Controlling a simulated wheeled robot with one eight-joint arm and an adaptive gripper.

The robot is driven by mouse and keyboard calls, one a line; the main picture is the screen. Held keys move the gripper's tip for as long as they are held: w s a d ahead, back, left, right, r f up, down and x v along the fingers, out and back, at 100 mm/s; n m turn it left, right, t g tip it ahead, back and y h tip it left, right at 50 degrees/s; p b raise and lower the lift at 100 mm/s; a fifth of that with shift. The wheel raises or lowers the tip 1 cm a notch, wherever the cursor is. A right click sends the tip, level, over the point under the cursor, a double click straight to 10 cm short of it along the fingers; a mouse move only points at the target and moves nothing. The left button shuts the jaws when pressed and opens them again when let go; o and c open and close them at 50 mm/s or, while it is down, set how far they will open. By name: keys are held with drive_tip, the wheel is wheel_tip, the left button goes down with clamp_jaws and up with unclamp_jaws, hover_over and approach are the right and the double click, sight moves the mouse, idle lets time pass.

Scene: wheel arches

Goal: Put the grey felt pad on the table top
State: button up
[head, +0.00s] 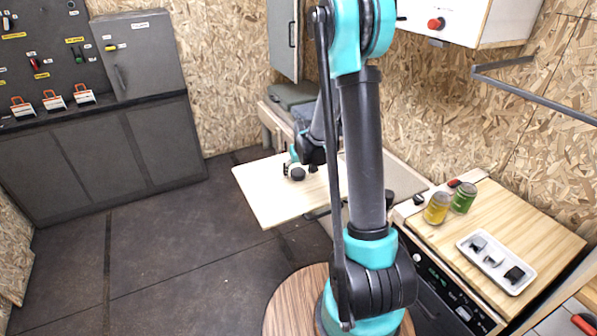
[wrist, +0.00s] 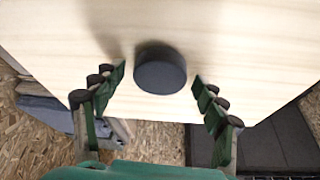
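A dark grey round disc, which looks like the grey felt pad (head: 298,174), lies on a pale wooden board (head: 262,195), which looks like the table top, in the head view. In the wrist view the pad (wrist: 160,70) sits on the pale wood (wrist: 240,40). My gripper (wrist: 159,78) is open, with one finger on each side of the pad and a gap to it on both sides. I cannot tell whether the fingertips touch the wood. My arm hides part of the board in the head view.
On the right, a wooden-topped counter (head: 540,235) holds a yellow can (head: 437,208), a green can (head: 463,197) and a white tray (head: 520,284) with small grey and dark pieces. Grey cabinets (head: 100,160) stand at the left. The dark floor (head: 170,250) is clear.

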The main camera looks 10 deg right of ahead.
drive_tip(key=a+v, duration=0.1)
drive_tip(key=v, duration=1.1)
drive_tip(key=s+d+f, duration=0.1)
drive_tip(key=s+d, duration=0.1)
drive_tip(key=s, duration=1)
drive_tip(key=s+d+f+m, duration=0.1)
drive_tip(key=s+d+f, duration=0.1)
drive_tip(key=s, duration=1.1)
drive_tip(key=shift+s+d+f+h, duration=0.25)
drive_tip(key=shift+s+f+h, duration=0.05)
